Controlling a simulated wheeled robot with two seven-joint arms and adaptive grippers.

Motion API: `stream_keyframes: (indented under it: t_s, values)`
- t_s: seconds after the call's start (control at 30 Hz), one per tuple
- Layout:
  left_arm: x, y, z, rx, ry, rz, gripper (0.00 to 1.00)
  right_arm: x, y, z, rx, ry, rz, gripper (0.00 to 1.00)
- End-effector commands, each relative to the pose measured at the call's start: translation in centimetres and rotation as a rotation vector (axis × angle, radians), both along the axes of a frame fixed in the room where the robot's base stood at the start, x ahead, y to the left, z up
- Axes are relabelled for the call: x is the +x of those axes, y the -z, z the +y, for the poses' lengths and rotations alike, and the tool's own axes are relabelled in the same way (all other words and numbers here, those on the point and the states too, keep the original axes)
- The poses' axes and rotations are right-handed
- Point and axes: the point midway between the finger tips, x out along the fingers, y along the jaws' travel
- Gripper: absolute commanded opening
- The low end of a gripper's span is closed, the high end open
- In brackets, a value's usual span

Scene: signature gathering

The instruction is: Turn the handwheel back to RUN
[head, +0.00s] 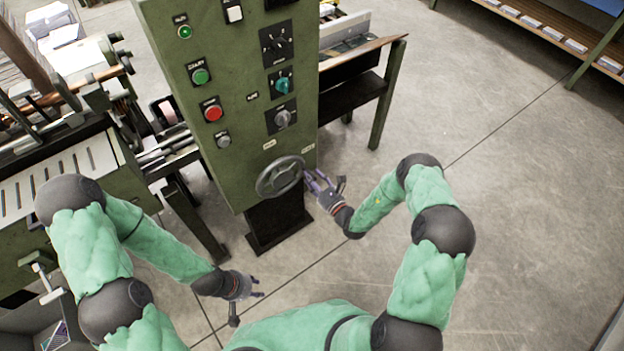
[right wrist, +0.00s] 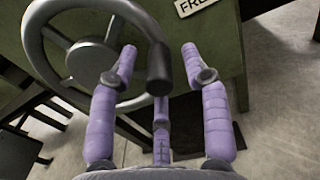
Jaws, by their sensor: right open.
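The grey handwheel (head: 280,177) is on the lower front of the green control cabinet (head: 240,130). It has spokes, a hub and a dark handle knob (right wrist: 159,68), seen close in the right wrist view. My right gripper (head: 318,184) is at the wheel's right side, its purple fingers open. In the right wrist view the fingers (right wrist: 160,75) stand on both sides of the knob, with a third finger below it; I cannot tell whether any touch. A label reading "FRE..." (right wrist: 195,5) is partly cut off. My left gripper (head: 245,287) hangs low, away from the wheel.
Buttons, a green lamp (head: 184,32) and rotary switches (head: 276,44) sit higher on the cabinet. Green machinery (head: 60,170) stands at the left, and a green-legged bench (head: 365,85) behind at the right. The concrete floor (head: 500,180) at right is clear.

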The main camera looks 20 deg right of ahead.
Motion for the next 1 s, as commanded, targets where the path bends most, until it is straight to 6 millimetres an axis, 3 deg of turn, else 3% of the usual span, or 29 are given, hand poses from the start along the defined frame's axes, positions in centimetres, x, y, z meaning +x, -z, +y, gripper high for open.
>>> stream_keyframes:
  t_s: [0.37,0.53,0.57,1.0]
  values:
    - [0.02,0.14,0.00,0.000,0.000,0.000,0.37,0.57,-0.05,0.19,0.000,0.000,0.000,0.48]
    - [0.01,0.14,0.01,0.000,0.000,0.000,0.37,0.56,-0.05,0.18,0.000,0.000,0.000,0.02]
    - [0.01,0.14,0.01,0.000,0.000,0.000,0.37,0.56,-0.05,0.18,0.000,0.000,0.000,0.00]
    - [0.02,0.08,0.01,0.000,0.000,0.000,0.37,0.57,-0.22,-0.46,-0.015,0.001,-0.005,0.00]
